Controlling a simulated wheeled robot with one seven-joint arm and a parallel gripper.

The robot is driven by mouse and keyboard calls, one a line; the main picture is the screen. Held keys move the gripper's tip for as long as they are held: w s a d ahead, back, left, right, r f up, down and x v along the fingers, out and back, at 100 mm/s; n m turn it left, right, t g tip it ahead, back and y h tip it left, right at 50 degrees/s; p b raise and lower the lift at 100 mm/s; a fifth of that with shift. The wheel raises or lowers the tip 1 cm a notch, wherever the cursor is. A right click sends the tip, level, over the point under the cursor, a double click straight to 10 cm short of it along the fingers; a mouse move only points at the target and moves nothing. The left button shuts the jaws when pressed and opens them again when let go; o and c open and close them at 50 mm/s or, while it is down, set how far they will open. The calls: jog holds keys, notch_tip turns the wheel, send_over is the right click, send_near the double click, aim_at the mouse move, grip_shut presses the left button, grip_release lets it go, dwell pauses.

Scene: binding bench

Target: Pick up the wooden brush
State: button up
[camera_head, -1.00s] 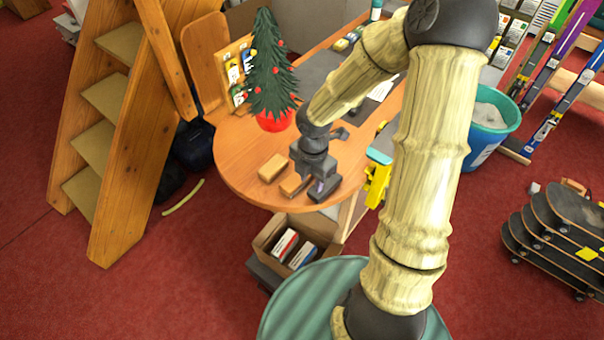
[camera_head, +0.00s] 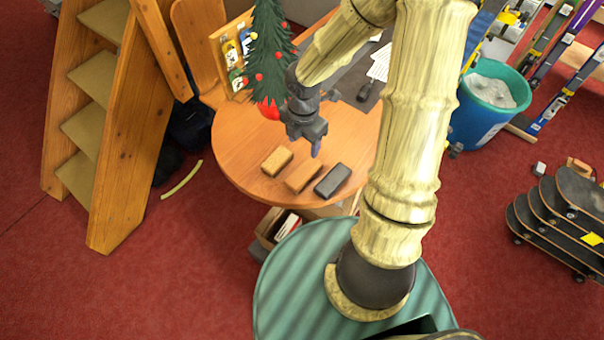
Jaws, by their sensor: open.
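Three small blocks lie in a row near the front edge of the round wooden table (camera_head: 237,149). They are a light tan block (camera_head: 277,161), a browner wooden block (camera_head: 303,176) and a dark grey block (camera_head: 333,180). The brown one looks wooden, but no bristles show, so I cannot tell for sure which is the brush. My gripper (camera_head: 312,146) is open and empty. It hangs above the table, just behind the brown and dark blocks in the picture, apart from them.
A small decorated tree in a red pot (camera_head: 268,109) stands close left of my gripper. A wooden stair (camera_head: 128,130) is at left. A blue bucket (camera_head: 490,100) and stacked skateboards (camera_head: 560,220) are at right. A box (camera_head: 268,228) sits below the table's front edge.

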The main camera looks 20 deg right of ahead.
aim_at(304, 172)
notch_tip(304, 172, down, 12)
jog(key=b, duration=0.2)
jog(key=shift+w+b, duration=0.1)
jog(key=shift+b, duration=0.25)
jog(key=shift+d+f, duration=0.1)
jog(key=shift+f, duration=0.05)
jog(key=f+b, duration=0.1)
jog(key=f, duration=0.4)
jog(key=shift+w+f+b, duration=0.15)
jog(key=shift+w+b, duration=0.05)
jog(key=shift+b, duration=0.15)
